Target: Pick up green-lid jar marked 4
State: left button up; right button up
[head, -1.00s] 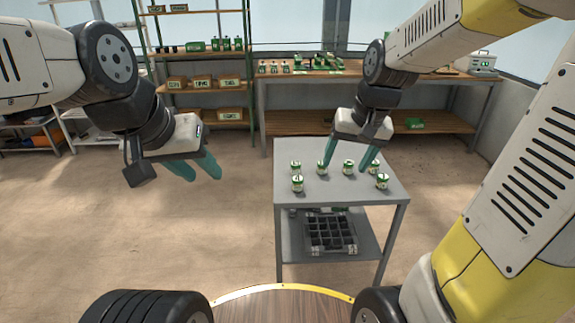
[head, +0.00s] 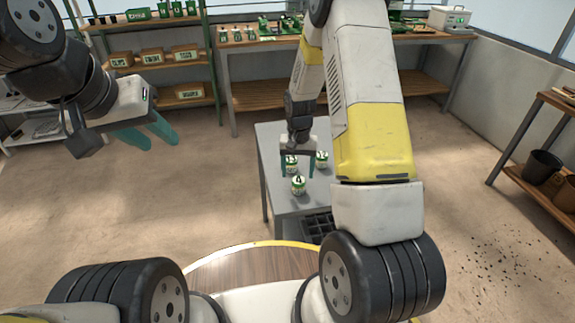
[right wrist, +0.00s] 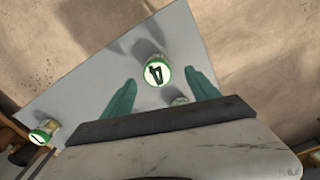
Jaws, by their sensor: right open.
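The green-lid jar marked 4 (head: 298,186) stands upright near the front of the grey table (head: 272,172). In the right wrist view the same jar (right wrist: 157,71) shows its white top with a dark 4. My right gripper (head: 297,172) points down over the table, open and empty. In the wrist view its teal fingers (right wrist: 164,82) lie to either side of the jar's lower edge in the picture; I cannot tell whether they reach its height. My left gripper (head: 158,140) is open and empty, off to the left, away from the table.
Two other green-lid jars stand behind, one with a 3 (head: 291,160) and one at right (head: 322,159). In the wrist view a jar marked 1 (right wrist: 43,132) stands at far left, and another (right wrist: 180,101) is partly hidden. A dark crate (head: 318,225) sits on the lower shelf.

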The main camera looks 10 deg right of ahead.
aim_at(299, 179)
jog(key=f, duration=0.6)
jog(key=shift+d, duration=0.25)
jog(key=c, duration=1.5)
